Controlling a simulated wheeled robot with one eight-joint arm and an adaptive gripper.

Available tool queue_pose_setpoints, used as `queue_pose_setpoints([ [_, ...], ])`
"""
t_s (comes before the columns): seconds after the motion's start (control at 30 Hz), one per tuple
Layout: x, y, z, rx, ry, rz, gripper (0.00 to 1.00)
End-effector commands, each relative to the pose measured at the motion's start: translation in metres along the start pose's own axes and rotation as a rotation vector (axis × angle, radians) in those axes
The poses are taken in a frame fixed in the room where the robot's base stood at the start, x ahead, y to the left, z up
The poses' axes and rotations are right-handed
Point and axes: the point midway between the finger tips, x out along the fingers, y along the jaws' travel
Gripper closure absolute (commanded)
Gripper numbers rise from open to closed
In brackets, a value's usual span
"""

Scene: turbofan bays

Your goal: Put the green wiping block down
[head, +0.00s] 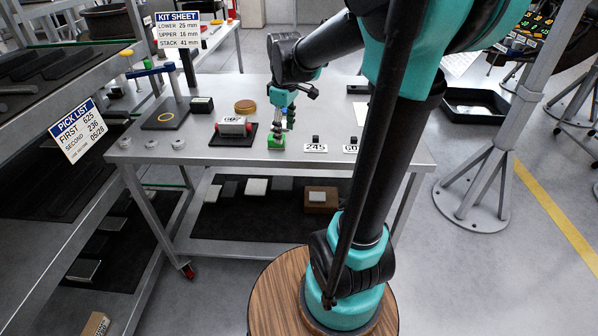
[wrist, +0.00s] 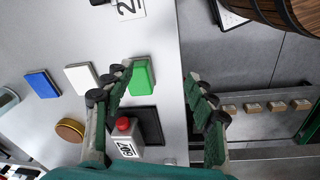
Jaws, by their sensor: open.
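The green wiping block (head: 277,141) appears to rest on the grey table near its front edge, beneath my gripper (head: 284,121). In the wrist view the green block (wrist: 143,75) lies beside the left finger, toward the left side of the gap. My gripper (wrist: 157,76) is open, its two fingers well apart. The right finger is clear of the block. Whether the left finger touches the block, I cannot tell.
A white container labelled 607 (head: 232,126) with a red cap stands on a black mat left of the block. Number tag 245 (head: 316,148) is to the right. A blue block (wrist: 42,84) and a white block (wrist: 82,78) lie nearby in the wrist view.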

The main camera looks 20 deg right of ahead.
Motion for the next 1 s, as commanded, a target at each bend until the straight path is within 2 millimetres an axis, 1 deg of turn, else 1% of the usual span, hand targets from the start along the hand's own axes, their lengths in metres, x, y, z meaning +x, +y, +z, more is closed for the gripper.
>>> queue_pose_setpoints([
  [0.03, 0.018, -0.018, 0.022, 0.113, 0.024, 0.024, 0.44],
  [0.1, 0.042, -0.040, 0.049, 0.288, 0.066, 0.056, 0.44],
  [0.2, 0.071, -0.070, 0.082, 0.514, 0.128, 0.089, 0.44],
  [0.3, 0.094, -0.095, 0.109, 0.690, 0.181, 0.107, 0.44],
  [0.4, 0.107, -0.111, 0.125, 0.806, 0.219, 0.114, 0.44],
  [0.53, 0.114, -0.119, 0.133, 0.868, 0.239, 0.116, 0.44],
  [1.0, 0.114, -0.119, 0.133, 0.870, 0.239, 0.116, 0.44],
])
